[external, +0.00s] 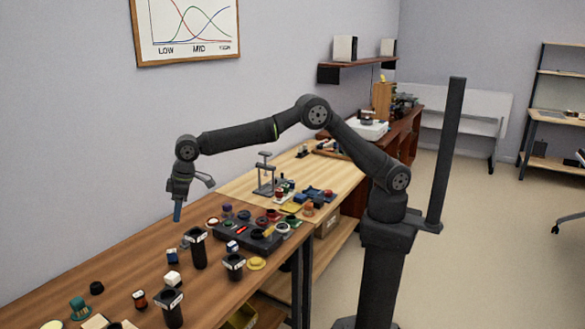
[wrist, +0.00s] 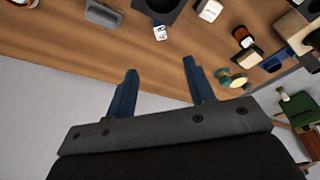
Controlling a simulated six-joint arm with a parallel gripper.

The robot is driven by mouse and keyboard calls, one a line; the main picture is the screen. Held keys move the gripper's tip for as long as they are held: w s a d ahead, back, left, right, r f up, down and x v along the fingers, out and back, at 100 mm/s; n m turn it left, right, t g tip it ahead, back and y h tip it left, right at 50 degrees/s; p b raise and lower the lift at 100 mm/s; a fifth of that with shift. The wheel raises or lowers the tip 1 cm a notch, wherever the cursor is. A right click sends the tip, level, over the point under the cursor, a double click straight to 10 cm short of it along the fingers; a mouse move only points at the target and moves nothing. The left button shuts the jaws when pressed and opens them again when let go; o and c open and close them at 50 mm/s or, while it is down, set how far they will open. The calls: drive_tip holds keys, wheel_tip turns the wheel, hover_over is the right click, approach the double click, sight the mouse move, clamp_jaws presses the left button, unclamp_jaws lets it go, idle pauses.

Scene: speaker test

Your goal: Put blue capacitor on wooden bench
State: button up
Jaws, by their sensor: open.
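My gripper (external: 177,212) is raised above the brown wooden bench (external: 65,285), its blue fingers pointing down. In the wrist view, the two fingers of my gripper (wrist: 160,68) are wide apart with nothing between them, over bare wood of the bench (wrist: 75,48). A small blue part with a pale face (external: 172,256) stands on the bench below my gripper. Another small blue-and-white part (external: 232,246) is by the dark tray. Either could be the blue capacitor; I cannot tell which. A small pale-faced part (wrist: 160,33) lies beyond the fingertips in the wrist view.
Black cups (external: 198,252) and (external: 172,312) stand on the bench. A metal stand (external: 265,180) is on the lighter bench behind. Bare wood lies at the bench's left side, near the wall.

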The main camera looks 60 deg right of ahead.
sight(172, 251)
drive_tip(key=x, duration=1.5)
drive_tip(key=shift+a, duration=0.1)
clamp_jaws()
wheel_tip(172, 251, up, 10)
drive_tip(key=w+d+r+m, duration=0.15)
drive_tip(key=w+d, duration=0.35)
drive_tip(key=d, duration=0.6)
drive_tip(key=w+d+m+h, duration=0.15)
drive_tip(key=w+d, duration=0.35)
drive_tip(key=d, duration=0.7)
drive_tip(key=w+d+r+m+y, duration=0.15)
drive_tip(key=w+d, duration=0.35)
drive_tip(key=d, duration=0.6)
drive_tip(key=s+d+m+h, duration=0.1)
drive_tip(key=d+m, duration=0.1)
drive_tip(key=d, duration=1.4)
drive_tip(key=s+d+m+t+h, duration=0.1)
drive_tip(key=s+d+m, duration=0.1)
drive_tip(key=d, duration=1.5)
drive_tip(key=shift+s+d+r, duration=0.2)
drive_tip(key=shift+s+r, duration=0.05)
drive_tip(key=shift+r, duration=0.1)
